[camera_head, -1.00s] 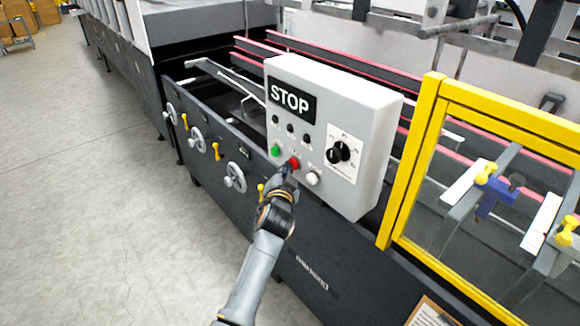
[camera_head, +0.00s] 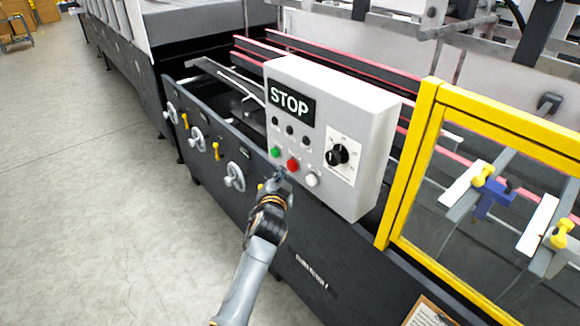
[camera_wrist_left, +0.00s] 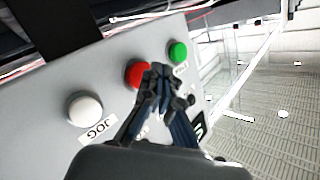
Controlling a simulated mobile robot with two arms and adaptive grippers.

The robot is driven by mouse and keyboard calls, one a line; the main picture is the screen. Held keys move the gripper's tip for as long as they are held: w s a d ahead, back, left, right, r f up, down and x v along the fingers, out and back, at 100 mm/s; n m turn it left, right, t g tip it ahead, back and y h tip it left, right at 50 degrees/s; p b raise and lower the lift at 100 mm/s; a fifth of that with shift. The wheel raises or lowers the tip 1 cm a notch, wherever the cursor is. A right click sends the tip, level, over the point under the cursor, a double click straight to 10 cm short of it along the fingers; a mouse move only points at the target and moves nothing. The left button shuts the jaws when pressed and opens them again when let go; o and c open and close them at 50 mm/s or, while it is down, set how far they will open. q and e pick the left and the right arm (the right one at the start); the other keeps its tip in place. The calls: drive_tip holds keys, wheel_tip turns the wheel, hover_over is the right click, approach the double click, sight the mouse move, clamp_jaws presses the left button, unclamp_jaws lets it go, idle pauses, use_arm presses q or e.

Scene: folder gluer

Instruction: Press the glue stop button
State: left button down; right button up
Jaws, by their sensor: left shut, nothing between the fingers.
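The control box (camera_head: 365,115) is light grey with a black STOP sign (camera_head: 291,103). In its bottom row are a green button (camera_head: 276,152), a red button (camera_head: 293,165) and a white button (camera_head: 312,180). My left gripper (camera_head: 281,176) is shut and empty, just below and left of the red button in the head view. In the left wrist view, the shut fingertips (camera_wrist_left: 160,72) overlap the right edge of the red button (camera_wrist_left: 136,74). The green button (camera_wrist_left: 178,51) and the white button (camera_wrist_left: 85,109), labelled JOG, also show there. Contact cannot be told. My right gripper is not in view.
A black dial (camera_head: 338,155) sits right of the buttons. A yellow guard frame (camera_head: 412,165) stands to the right. Handwheels (camera_head: 235,177) line the dark machine side. The floor (camera_head: 100,200) at left is clear.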

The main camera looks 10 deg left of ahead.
use_arm(q)
drive_tip(key=s+a+p, duration=0.1)
drive_tip(key=s, duration=0.1)
drive_tip(key=s+a+p, duration=0.2)
idle(0.3)
idle(0.5)
